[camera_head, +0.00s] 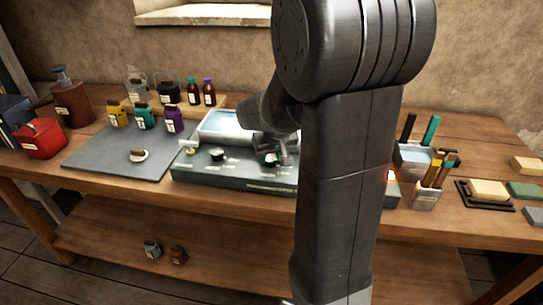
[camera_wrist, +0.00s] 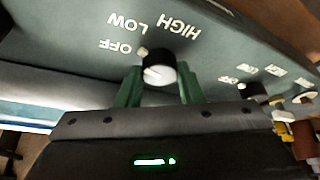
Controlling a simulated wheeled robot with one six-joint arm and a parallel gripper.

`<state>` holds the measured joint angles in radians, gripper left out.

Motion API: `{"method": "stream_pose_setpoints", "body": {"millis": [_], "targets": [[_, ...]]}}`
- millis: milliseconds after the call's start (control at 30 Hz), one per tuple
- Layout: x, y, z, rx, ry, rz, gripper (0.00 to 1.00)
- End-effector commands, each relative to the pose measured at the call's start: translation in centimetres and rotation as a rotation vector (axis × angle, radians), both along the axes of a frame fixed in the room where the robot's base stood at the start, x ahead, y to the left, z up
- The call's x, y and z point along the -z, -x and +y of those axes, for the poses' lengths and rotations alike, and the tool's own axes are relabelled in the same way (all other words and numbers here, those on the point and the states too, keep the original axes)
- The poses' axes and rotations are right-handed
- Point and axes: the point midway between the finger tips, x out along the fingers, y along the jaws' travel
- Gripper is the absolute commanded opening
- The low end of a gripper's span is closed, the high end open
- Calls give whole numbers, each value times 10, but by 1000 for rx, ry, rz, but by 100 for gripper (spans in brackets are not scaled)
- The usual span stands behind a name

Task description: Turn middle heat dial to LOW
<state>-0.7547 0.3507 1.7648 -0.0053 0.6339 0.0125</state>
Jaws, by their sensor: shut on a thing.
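My gripper (camera_wrist: 159,88) has its two green fingers on either side of a black dial (camera_wrist: 160,70) with a pale face, shut on it. OFF, LOW and HIGH are printed around this dial, upside down in the wrist view. Its exact setting is hard to read. In the head view my gripper (camera_head: 279,148) is at this dial (camera_head: 269,159) on the front of the grey-green heating unit (camera_head: 235,176). Another black dial (camera_head: 217,154) is to its left and also shows in the wrist view (camera_wrist: 250,90). My arm hides the unit's right part.
A pale knob (camera_head: 190,150) sits at the unit's left end. A grey mat (camera_head: 105,155) with small colored containers lies left. A tool cup (camera_head: 425,198) and a soap block (camera_head: 488,190) are right. A lower shelf (camera_head: 220,260) is below.

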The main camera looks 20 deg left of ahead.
Motion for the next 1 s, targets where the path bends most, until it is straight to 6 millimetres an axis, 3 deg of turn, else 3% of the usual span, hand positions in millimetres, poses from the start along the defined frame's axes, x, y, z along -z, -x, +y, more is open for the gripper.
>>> {"method": "stream_pose_setpoints", "body": {"millis": [533, 1000], "targets": [[2, 1, 3, 391, -1, -3, 11], [-1, 1, 3, 509, -1, -2, 11]]}}
